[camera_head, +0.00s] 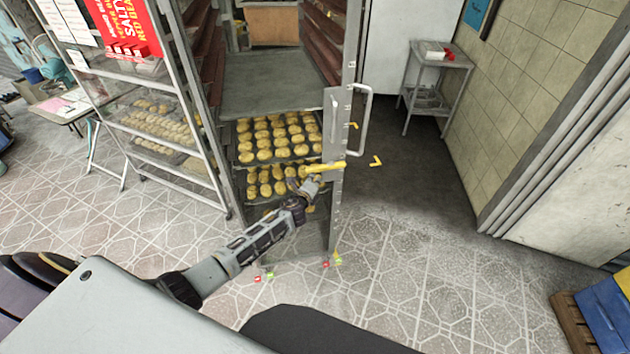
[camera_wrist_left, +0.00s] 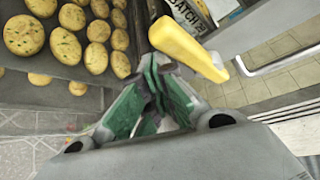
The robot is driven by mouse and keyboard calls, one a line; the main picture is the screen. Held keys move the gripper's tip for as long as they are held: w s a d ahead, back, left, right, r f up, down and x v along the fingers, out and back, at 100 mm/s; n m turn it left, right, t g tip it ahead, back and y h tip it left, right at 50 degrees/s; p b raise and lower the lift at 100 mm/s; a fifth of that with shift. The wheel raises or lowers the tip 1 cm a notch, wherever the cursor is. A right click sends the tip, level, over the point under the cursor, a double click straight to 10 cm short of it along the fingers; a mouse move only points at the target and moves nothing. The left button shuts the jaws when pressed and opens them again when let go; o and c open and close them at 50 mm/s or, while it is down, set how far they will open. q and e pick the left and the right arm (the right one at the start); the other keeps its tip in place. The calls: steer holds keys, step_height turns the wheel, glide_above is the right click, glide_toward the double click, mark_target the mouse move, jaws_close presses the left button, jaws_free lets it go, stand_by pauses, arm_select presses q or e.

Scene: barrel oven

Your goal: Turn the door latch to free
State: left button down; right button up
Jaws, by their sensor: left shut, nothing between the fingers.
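The yellow door latch (camera_head: 327,167) sits on the metal upright at the front right of the rack-like oven. In the head view its bar lies nearly level, pointing left across the rolls. In the left wrist view the latch (camera_wrist_left: 186,48) slants just beyond the fingertips. My left gripper (camera_head: 308,184) is at the latch, just below and left of its bar. In the left wrist view its green-padded fingers (camera_wrist_left: 153,95) are shut with nothing between them. I cannot tell whether they touch the latch. My right gripper is not in view.
A white door handle (camera_head: 364,112) stands right of the latch. Trays of rolls (camera_head: 276,137) fill the rack behind my gripper. Another rack (camera_head: 165,120) stands left, a small metal table (camera_head: 435,62) at the back right. The tiled floor (camera_head: 400,265) in front right is clear.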

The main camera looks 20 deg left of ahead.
arm_select(q)
steer(key=shift+r, duration=0.1)
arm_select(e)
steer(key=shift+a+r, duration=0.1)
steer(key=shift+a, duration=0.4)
arm_select(q)
steer(key=shift+a, duration=0.1)
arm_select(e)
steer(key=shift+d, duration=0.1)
